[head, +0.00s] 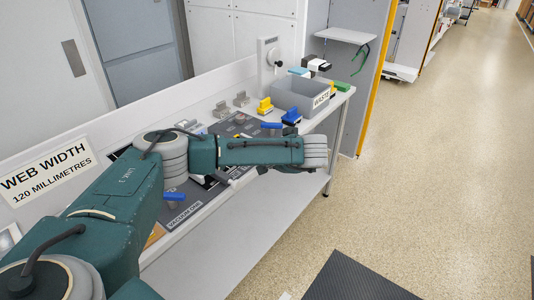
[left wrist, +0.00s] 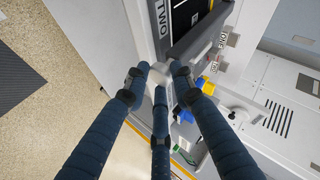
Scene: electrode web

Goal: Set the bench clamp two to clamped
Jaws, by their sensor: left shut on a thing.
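My left gripper (left wrist: 160,77) has its three dark blue fingers closed around a small pale piece (left wrist: 161,70) at the bench edge in the left wrist view. The fingers cover most of this piece, so its shape and position are hard to make out. A label reading TWO (left wrist: 160,17) lies on the bench just beyond it. I cannot tell from the visible part whether the piece is the handle of bench clamp two, or whether that clamp is clamped. In the head view my left arm crosses above the bench and hides the fingers. My right gripper is not in view.
A blue lever (head: 173,196) stands by the VACUUM ONE label (head: 184,217); another blue lever (head: 271,125) is farther back. Yellow (head: 264,106) and blue (head: 291,116) blocks stand before a grey WASTE bin (head: 298,96). The floor (head: 420,190) to the right is clear.

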